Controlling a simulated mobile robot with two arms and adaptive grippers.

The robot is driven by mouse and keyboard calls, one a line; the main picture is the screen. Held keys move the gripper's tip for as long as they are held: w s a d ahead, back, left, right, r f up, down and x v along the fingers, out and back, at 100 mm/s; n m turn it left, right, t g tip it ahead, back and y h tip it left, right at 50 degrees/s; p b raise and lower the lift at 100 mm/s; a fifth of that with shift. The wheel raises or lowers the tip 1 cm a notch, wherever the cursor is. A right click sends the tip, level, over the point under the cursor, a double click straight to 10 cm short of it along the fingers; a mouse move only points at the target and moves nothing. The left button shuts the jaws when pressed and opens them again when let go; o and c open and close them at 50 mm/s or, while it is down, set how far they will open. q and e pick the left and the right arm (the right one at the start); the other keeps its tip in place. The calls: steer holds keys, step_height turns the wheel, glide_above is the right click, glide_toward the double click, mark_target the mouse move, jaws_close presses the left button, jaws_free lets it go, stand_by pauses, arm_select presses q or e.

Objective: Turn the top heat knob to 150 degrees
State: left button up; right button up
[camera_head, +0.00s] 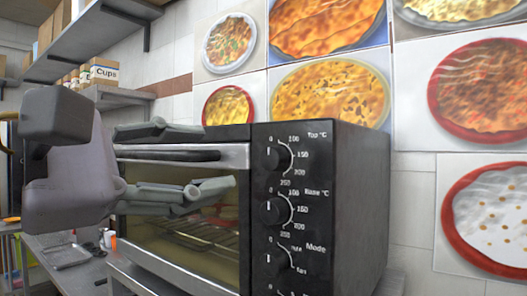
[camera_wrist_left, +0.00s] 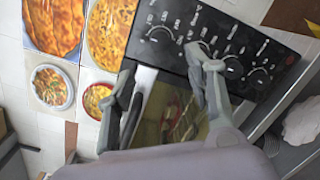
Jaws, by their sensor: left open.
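The oven (camera_head: 345,190) has a black control panel (camera_head: 313,255) on its front right side. The top heat knob (camera_head: 272,157) sits beside the "Top °C" scale, its white mark pointing up near 0. In the left wrist view the top knob (camera_wrist_left: 160,34) is at the panel's left end. My left gripper (camera_head: 219,158) is open in front of the oven door, left of the top knob, fingers one above the other. In the left wrist view the gripper (camera_wrist_left: 161,62) is empty, and one finger overlaps the panel. My right gripper is not in view.
Below are the base knob (camera_head: 273,211) and the mode knob (camera_head: 276,257). The oven door handle (camera_head: 165,153) runs behind my gripper's fingers. Metal shelves (camera_head: 90,45) with boxes are at the upper left. Food pictures (camera_head: 330,95) cover the wall behind.

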mark_target(269, 159)
arm_select(q)
steer(key=p+x, duration=0.2)
steer(key=x, duration=0.7)
steer(key=shift+w+d, duration=0.7)
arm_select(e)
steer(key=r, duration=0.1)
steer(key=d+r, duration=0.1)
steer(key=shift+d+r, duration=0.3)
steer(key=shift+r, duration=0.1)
arm_select(q)
steer(key=shift+c, duration=0.5)
steer(key=c, duration=1.1)
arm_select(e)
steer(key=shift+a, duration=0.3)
